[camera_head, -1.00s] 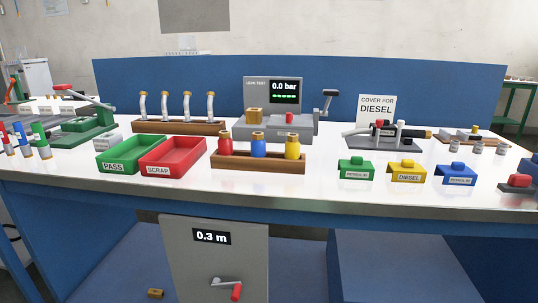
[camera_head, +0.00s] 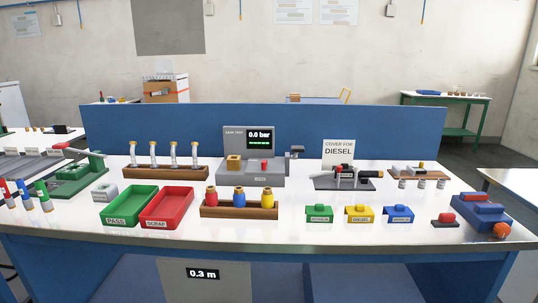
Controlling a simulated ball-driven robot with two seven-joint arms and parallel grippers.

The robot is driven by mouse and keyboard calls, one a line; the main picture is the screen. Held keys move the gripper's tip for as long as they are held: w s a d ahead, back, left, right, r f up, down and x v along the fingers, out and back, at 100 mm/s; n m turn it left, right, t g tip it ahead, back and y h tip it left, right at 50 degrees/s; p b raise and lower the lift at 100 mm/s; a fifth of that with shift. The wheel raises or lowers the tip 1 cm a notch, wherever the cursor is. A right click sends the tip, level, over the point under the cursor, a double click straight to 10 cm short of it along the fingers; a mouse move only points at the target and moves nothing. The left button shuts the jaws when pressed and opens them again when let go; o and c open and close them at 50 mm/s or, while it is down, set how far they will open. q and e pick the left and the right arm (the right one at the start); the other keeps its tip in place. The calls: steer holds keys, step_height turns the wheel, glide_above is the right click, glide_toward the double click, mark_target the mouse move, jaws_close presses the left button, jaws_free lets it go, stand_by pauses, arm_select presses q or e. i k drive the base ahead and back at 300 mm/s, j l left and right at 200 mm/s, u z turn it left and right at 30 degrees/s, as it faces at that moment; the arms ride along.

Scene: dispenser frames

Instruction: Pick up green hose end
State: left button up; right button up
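A green-topped upright piece (camera_head: 43,196), which looks like the green hose end, stands at the far left of the bench. It is the rightmost in a short row with a blue-topped piece (camera_head: 24,195) and a red-topped piece (camera_head: 5,194). Their lower parts are pale or metallic, and it is too small to tell how they are held. Neither of my grippers shows in the head view.
A green lever fixture (camera_head: 80,177) stands just behind the green piece. A white block (camera_head: 105,192), green PASS tray (camera_head: 115,222) and red SCRAP tray (camera_head: 158,225) lie to its right. Further right are a wooden rack (camera_head: 240,211), leak tester (camera_head: 268,181) and coloured covers (camera_head: 360,213).

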mark_target(46, 204)
steer(key=u, duration=1.45)
steer(key=i+z, duration=0.1)
steer(key=i, duration=0.65)
